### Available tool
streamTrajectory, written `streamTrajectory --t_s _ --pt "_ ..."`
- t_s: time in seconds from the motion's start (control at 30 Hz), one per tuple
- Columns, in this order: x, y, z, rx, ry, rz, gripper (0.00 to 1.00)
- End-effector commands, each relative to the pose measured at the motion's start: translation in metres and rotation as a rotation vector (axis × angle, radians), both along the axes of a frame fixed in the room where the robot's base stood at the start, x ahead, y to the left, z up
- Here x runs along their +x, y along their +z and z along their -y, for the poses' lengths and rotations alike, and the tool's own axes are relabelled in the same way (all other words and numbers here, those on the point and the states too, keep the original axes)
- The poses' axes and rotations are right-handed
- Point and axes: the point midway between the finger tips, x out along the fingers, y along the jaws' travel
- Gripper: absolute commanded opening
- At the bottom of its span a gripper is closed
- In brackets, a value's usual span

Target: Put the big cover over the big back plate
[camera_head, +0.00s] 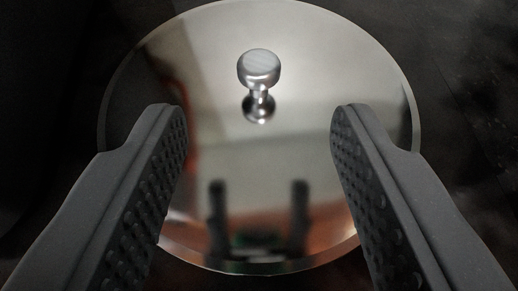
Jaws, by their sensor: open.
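A large round cover (330,60) with a shiny, mirror-like face lies below my gripper in the head view. A metal knob (259,68) on a short stem stands up from its middle. My gripper (260,118) is open, with one dark studded finger on each side. The knob shows between and a little beyond the fingertips, and neither finger touches it. The fingers hide parts of the cover's left and right sides. The cover's face reflects the two fingers. I cannot make out the big back plate.
The surface around the cover is very dark, with faint specks at the right (480,110). No other object can be made out there.

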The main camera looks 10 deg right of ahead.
Motion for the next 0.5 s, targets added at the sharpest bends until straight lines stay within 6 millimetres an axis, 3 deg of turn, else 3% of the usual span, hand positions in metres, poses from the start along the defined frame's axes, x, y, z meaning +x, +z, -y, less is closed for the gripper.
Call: streamTrajectory --t_s 0.5 --pt "-0.059 0.029 -0.008 0.002 -0.001 0.002 0.46"
